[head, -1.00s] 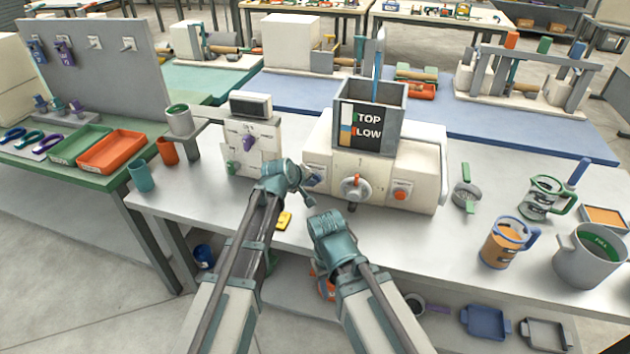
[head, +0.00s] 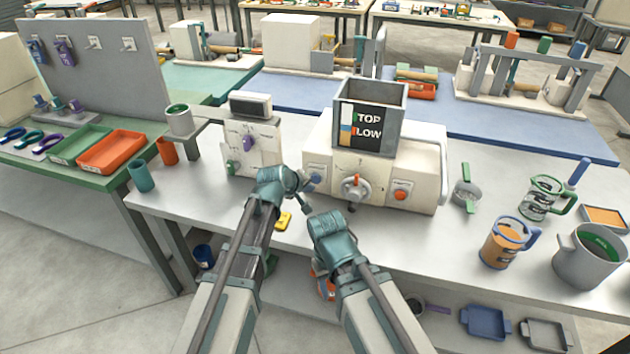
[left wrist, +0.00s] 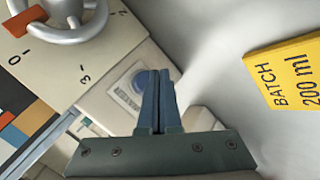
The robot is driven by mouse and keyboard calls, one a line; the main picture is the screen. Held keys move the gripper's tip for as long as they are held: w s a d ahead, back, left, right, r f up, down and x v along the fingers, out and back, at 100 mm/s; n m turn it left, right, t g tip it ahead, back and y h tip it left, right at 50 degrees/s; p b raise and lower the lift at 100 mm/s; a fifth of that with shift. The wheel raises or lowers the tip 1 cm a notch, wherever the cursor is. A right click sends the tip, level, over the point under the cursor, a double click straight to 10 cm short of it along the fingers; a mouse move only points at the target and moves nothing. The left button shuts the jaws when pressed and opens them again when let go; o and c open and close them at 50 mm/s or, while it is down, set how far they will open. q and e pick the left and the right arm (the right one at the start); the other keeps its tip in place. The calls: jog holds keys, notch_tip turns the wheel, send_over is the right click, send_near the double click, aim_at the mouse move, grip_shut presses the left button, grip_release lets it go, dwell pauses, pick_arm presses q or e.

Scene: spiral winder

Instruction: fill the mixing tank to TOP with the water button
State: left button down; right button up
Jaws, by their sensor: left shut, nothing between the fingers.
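The mixing tank (head: 398,100) is a grey open-topped box on a cream machine, with TOP and LOW on its dark front label. A narrow strip left of the words shows blue and orange; I cannot read the level exactly. The blue water button (head: 316,178) is on the machine's left front; a blue round shape on a pale plate shows beyond my fingers in the left wrist view (left wrist: 130,95). My left gripper (head: 306,190) is shut and empty just in front of it, seemingly apart. My right gripper (head: 331,228) is over the table's front edge, its fingers unclear.
A dial with a red-marked handle (head: 355,187) and a red button (head: 401,191) are right of the water button. A yellow BATCH 200 ml card (head: 284,221) lies below my left gripper.

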pick_arm(q)
jog(key=shift+s+a, duration=0.25)
jog(key=shift+s, duration=0.45)
jog(key=shift+s+a, duration=0.2)
jog(key=shift+s, duration=0.45)
jog(key=shift+s+a, duration=0.25)
jog(key=shift+s, duration=0.45)
pick_arm(e)
grip_shut()
dwell(0.4)
